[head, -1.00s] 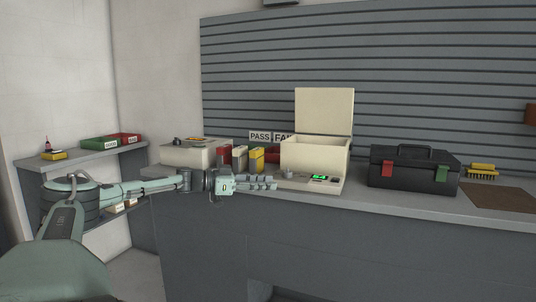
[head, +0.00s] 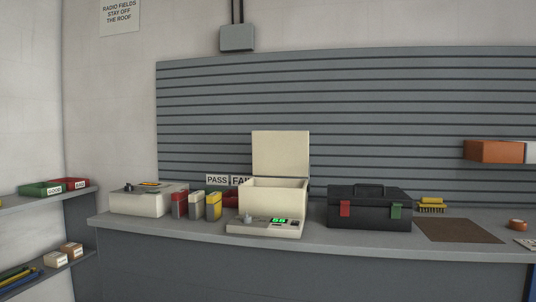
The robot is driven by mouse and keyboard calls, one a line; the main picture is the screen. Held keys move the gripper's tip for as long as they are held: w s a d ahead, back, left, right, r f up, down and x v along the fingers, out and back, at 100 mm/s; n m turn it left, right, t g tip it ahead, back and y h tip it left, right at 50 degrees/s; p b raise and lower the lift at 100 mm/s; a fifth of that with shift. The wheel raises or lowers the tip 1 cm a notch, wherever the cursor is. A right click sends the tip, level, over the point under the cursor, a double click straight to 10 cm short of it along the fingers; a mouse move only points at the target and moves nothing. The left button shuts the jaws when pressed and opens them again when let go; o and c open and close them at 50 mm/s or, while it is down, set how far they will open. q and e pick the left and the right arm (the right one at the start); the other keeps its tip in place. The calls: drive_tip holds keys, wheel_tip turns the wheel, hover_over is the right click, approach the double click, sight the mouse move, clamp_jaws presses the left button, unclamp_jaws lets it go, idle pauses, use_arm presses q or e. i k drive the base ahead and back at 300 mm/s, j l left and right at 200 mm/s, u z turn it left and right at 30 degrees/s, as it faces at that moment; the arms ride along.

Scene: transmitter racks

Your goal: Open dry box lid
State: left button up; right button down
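The cream dry box (head: 272,196) stands on the grey bench near the middle of the head view. Its lid (head: 281,154) stands upright at the back, so the box is open. A front panel (head: 265,228) carries a lit green display (head: 279,220) and a knob. The inside of the box is hidden by its front wall. Neither of my grippers shows in the head view now.
A black toolbox (head: 369,210) with red and green latches stands right of the box. Red, grey and yellow containers (head: 197,206) and a pale case (head: 143,201) stand left. A brown mat (head: 458,231) lies right on the bench (head: 350,242). Shelves hold bins at far left.

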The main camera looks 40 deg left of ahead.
sight(283, 153)
drive_tip(key=j+z, duration=0.15)
drive_tip(key=j, duration=0.4)
drive_tip(key=j+z, duration=0.1)
drive_tip(key=j, duration=0.45)
drive_tip(key=k+j+z, duration=0.15)
drive_tip(key=j, duration=0.4)
drive_tip(key=j+z, duration=0.1)
drive_tip(key=j, duration=0.45)
drive_tip(key=k+j+z, duration=0.15)
drive_tip(key=j, duration=0.35)
drive_tip(key=j+z, duration=0.1)
drive_tip(key=j, duration=0.45)
drive_tip(key=k, duration=0.05)
